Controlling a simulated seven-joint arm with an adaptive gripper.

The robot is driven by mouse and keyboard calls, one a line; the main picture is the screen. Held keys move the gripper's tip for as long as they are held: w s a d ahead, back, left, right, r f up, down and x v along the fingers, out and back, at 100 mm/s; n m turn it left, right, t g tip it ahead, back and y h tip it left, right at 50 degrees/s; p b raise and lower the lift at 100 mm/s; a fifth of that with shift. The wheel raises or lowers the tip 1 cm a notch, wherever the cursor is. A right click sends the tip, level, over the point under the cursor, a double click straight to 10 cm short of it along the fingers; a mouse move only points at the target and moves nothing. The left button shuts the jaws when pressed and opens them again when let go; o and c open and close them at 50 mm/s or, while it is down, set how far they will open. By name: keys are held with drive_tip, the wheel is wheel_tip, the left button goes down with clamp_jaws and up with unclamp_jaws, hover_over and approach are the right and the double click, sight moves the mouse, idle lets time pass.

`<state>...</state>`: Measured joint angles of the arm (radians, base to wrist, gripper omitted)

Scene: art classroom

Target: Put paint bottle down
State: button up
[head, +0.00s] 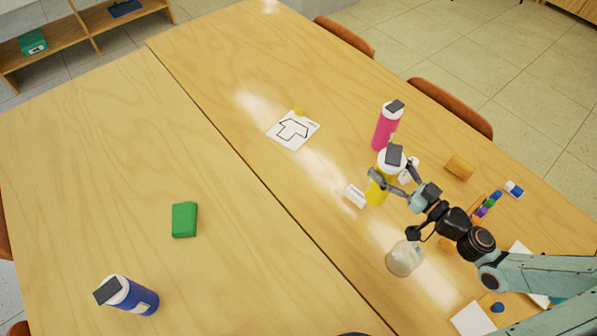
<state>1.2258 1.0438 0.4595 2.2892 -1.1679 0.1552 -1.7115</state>
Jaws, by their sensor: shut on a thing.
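A yellow paint bottle (376,193) with a white top and dark grey cap stands upright at the right-hand table. My gripper (394,178) is shut on it, with a finger on each side near its upper part. Whether the bottle's base touches the table cannot be told from this view. A pink paint bottle (385,127) stands just behind it. A blue paint bottle (133,296) with a white top and dark cap is at the lower left on the other table.
A white block (355,196) lies just left of the yellow bottle, and a clear jar (404,259) stands below it. A paper with a drawn shape (293,130) and a green block (184,220) lie farther left. Table between them is clear.

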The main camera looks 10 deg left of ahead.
drive_tip(key=s+a+n+g+y, duration=0.2)
drive_tip(key=s+a+n+g, duration=0.25)
drive_tip(key=a, duration=0.45)
drive_tip(key=s+a+f+n+g+y, duration=0.1)
drive_tip(key=s+a+n+g, duration=0.25)
drive_tip(key=a+g, duration=0.4)
drive_tip(key=s+a+n+g+y, duration=0.2)
drive_tip(key=s+a+n+g, duration=0.15)
drive_tip(key=a, duration=0.65)
wheel_tip(320, 180, down, 8)
drive_tip(key=shift+s+a+f, duration=0.15)
drive_tip(key=shift+s+f, duration=0.05)
drive_tip(key=shift+s, duration=0.05)
drive_tip(key=shift+m+g, duration=0.25)
drive_tip(key=shift+f, duration=0.15)
drive_tip(key=o, duration=1.2)
